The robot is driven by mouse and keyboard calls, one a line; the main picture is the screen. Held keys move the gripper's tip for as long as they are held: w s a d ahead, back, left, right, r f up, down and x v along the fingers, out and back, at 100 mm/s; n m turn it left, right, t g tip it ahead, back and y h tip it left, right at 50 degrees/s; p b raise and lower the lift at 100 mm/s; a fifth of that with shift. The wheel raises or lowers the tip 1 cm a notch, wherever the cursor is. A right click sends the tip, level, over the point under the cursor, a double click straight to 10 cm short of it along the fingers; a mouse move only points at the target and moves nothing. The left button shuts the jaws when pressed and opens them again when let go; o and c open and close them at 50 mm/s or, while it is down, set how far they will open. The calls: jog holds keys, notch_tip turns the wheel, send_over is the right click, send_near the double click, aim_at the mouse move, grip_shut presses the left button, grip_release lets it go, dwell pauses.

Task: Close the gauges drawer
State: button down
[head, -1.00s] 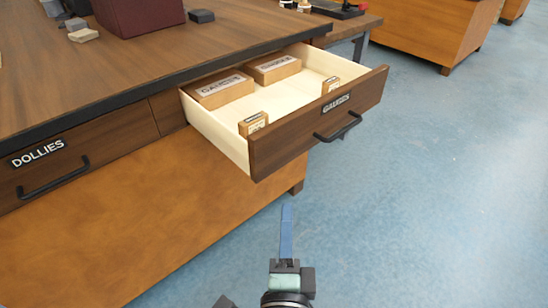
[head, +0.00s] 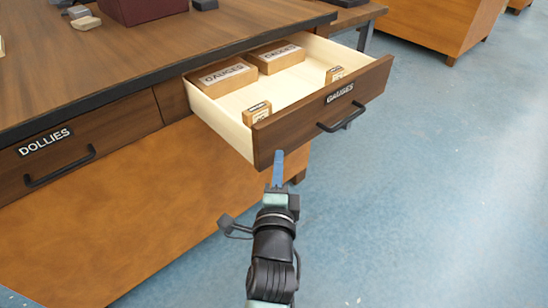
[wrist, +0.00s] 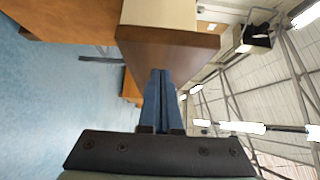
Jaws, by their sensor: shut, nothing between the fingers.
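The gauges drawer (head: 322,112) is pulled well out of the workbench, with a dark wood front, a pale inside and a "GAUGES" label. Its black bar handle (head: 342,117) is on the front. My gripper (head: 279,154) is shut and empty, with its blue fingertips near the lower left corner of the drawer front. In the wrist view the shut fingers (wrist: 162,75) overlap the dark drawer front (wrist: 165,45). I cannot tell whether they touch it.
Several wooden boxes, such as the larger gauge box (head: 222,76), lie inside the drawer. The dollies drawer (head: 110,142) is shut at the left. A dark red box (head: 143,8) stands on the benchtop. The blue floor (head: 440,200) at the right is clear.

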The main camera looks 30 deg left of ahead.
jog(key=shift+w+a, duration=0.2)
jog(key=shift+a, duration=0.45)
jog(key=shift+a, duration=0.15)
